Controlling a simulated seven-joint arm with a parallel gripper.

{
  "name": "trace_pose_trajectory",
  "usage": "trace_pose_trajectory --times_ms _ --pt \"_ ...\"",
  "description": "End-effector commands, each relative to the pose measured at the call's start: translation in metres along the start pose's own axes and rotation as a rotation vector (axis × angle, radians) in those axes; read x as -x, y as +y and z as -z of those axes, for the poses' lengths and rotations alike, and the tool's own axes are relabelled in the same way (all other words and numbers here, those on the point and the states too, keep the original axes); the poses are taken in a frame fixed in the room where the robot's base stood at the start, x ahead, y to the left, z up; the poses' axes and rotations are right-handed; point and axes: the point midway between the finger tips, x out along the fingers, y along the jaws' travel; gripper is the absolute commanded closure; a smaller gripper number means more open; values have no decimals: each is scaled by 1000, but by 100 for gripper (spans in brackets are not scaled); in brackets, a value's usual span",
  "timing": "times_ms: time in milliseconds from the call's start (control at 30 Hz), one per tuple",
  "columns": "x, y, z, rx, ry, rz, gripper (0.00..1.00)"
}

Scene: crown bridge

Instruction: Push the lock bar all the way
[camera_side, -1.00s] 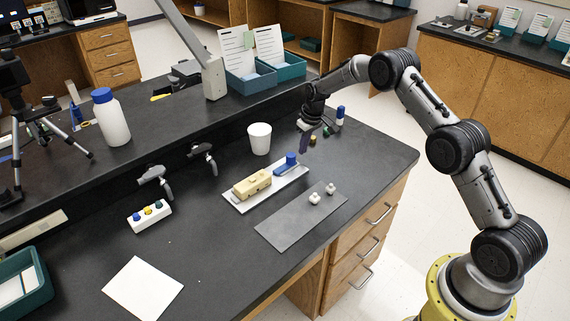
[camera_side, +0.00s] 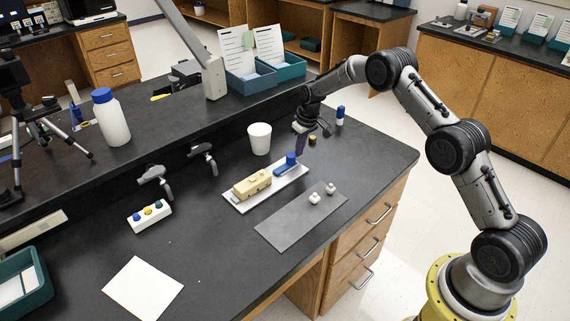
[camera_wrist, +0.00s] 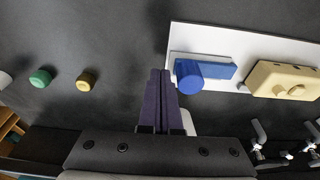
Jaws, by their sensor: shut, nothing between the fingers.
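The lock bar is blue, with an upright round knob at one end. In the side view the lock bar (camera_side: 284,167) lies on a white base plate (camera_side: 233,203), its far end near the beige block (camera_side: 252,184). In the wrist view the blue bar (camera_wrist: 214,70) points at the beige block (camera_wrist: 284,80), and a small gap shows between them. My gripper (camera_side: 301,144) is shut and empty, pointing down just beyond the knob end. In the wrist view its dark fingertips (camera_wrist: 161,73) are just left of the knob; I cannot tell whether they touch.
A white cup (camera_side: 259,138) stands behind the plate. A grey mat (camera_side: 290,223) with two small white pieces lies in front. Green (camera_wrist: 41,77) and yellow (camera_wrist: 86,80) round pieces lie left in the wrist view. A three-button box (camera_side: 149,216) sits further left.

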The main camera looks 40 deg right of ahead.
Motion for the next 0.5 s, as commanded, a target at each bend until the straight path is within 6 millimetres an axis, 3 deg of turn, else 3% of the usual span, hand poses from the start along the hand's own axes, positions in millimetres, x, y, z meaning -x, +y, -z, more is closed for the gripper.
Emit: trace_pose_trajectory --times_ms 500 --pt "0 -15 0 1 0 0 100"
